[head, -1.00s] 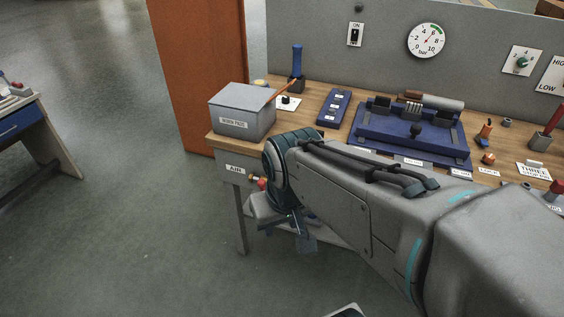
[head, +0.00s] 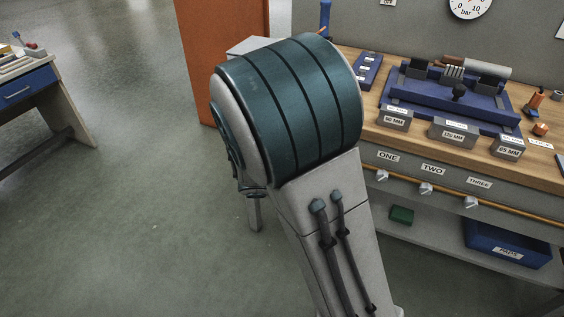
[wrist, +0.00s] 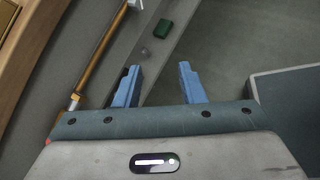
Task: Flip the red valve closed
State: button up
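The red valve does not show in the head view, where my raised arm covers the AIR end of the bench. In the wrist view a small red patch (wrist: 47,142) peeks out at the left edge of my gripper's body; I cannot tell for sure that it is the valve. My gripper (wrist: 158,70) is open and empty, its two blue fingers apart. The copper pipe (wrist: 101,61) with a pale fitting (wrist: 75,101) runs to the left of the fingers. In the head view my gripper is hidden behind my arm.
Pale taps (head: 425,188) sit on the pipe under the labels ONE, TWO and THREE. A blue bin (head: 505,243) and a green block (head: 401,215) lie on the lower shelf. The bench top (head: 372,103) holds a blue fixture (head: 440,97). Floor at the left is clear.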

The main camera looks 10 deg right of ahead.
jog(key=w+a+f+n+t+b, duration=0.7)
jog(key=w+a+n+t, duration=0.55)
jog(key=n, duration=0.35)
jog(key=shift+g, duration=0.35)
jog(key=b+x, duration=0.3)
jog(key=x, duration=0.9)
jog(key=shift+w+d, duration=0.1)
jog(key=shift+w, duration=0.25)
grip_shut()
